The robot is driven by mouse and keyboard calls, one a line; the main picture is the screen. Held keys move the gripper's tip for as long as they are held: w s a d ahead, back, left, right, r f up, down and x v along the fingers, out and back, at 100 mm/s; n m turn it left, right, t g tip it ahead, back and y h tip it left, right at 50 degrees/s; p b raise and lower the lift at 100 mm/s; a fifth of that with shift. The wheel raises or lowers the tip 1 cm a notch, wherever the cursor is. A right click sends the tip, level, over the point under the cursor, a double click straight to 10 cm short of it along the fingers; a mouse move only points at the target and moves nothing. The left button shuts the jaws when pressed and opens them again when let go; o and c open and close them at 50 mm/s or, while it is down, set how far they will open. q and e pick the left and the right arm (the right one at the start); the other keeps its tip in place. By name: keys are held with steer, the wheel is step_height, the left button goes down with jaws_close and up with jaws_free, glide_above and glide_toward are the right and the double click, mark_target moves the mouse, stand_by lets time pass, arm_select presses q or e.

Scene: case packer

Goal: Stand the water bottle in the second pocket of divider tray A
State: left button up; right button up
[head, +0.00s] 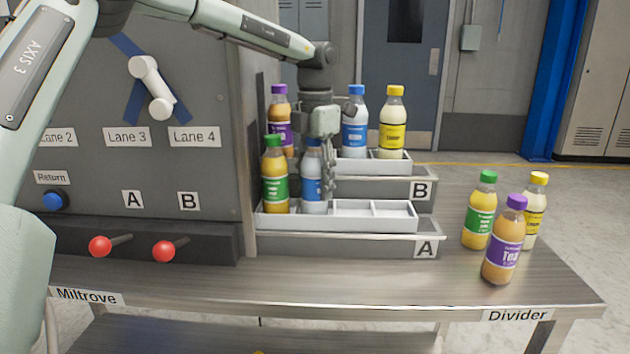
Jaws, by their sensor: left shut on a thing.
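My left gripper (322,160) reaches down from above and is shut on the water bottle (313,190), which is clear with a blue label. The bottle is upright in the second pocket from the left of divider tray A (390,225). The gripper hides its cap and part of its right side. Whether its base rests on the pocket floor is hidden by the tray's front wall. A green-capped juice bottle (274,178) stands in the first pocket, close on its left. The two right pockets are empty. My right gripper is not in view.
Tray B (408,165) stands higher behind, holding purple-capped (281,110), blue-capped (355,125) and yellow-capped (392,125) bottles. Loose green-capped (479,215), purple-capped (504,242) and yellow-capped (536,208) bottles stand at the table's right. A grey machine panel (180,175) borders the trays' left.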

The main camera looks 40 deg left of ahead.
arm_select(q)
steer(key=o, duration=1.4)
steer(key=shift+f, duration=0.1)
step_height(320, 180, up, 12)
steer(key=shift+r, duration=0.15)
